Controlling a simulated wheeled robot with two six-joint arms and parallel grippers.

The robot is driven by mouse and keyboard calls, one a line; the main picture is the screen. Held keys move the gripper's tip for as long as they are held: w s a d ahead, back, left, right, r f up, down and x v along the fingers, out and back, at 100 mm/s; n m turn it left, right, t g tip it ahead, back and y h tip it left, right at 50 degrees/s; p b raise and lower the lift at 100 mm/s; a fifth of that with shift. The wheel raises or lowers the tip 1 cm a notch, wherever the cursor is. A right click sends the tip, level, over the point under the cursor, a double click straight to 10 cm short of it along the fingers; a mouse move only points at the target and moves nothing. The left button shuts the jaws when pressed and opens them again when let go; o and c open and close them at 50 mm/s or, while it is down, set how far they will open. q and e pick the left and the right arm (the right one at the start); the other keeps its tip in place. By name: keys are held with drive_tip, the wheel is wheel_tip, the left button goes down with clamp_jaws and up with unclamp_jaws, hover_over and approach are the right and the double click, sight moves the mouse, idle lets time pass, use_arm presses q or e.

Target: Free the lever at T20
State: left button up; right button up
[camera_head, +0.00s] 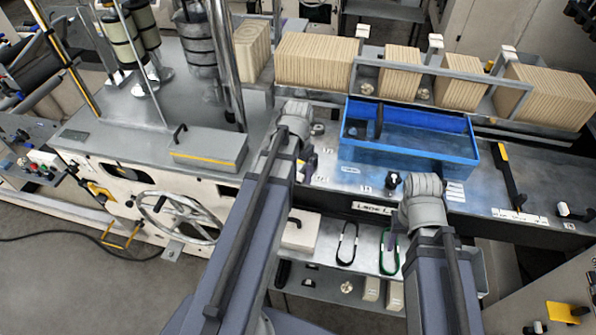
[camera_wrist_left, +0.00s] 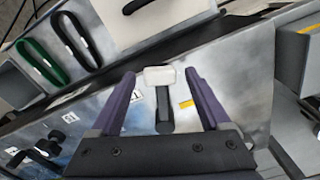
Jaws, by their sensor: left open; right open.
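In the left wrist view a lever (camera_wrist_left: 163,105) with a white block-shaped end and a dark shaft stands between the spread purple fingers of my left gripper (camera_wrist_left: 159,76). I see no clear grip on it. A small yellow mark is beside its shaft, and a white tag (camera_wrist_left: 131,98) is to its left; T20 is not readable. In the head view my left gripper (camera_head: 308,166) is over the metal deck, left of the blue tray, partly hidden by its arm. My right gripper (camera_head: 391,252), mostly hidden by its wrist, is at the deck's front edge. A dark knob (camera_head: 392,180) stands below the tray.
The blue tray (camera_head: 465,155) stands on the deck with a dark object inside. A handwheel (camera_head: 180,218) is at left.

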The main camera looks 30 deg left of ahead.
use_arm(q)
wheel_tip(320, 180, up, 8)
drive_tip(key=p, duration=0.8)
drive_tip(key=shift+f, duration=0.1)
drive_tip(key=shift+d+f+b, duration=0.15)
drive_tip(key=shift+b, duration=0.15)
drive_tip(key=s+d+f+m+b, duration=0.1)
drive_tip(key=s+d+f+b, duration=0.2)
drive_tip(key=d+f+b, duration=0.2)
drive_tip(key=s+d+f+b, duration=0.3)
drive_tip(key=d+f+b, duration=0.3)
drive_tip(key=d, duration=0.3)
drive_tip(key=s+d+f+m+y+b, duration=0.1)
drive_tip(key=s+d+f+b, duration=0.3)
drive_tip(key=d+f+b, duration=0.1)
drive_tip(key=d+b, duration=0.1)
drive_tip(key=d, duration=0.1)
drive_tip(key=shift+d+f+m, duration=0.3)
drive_tip(key=shift+d+f, duration=0.1)
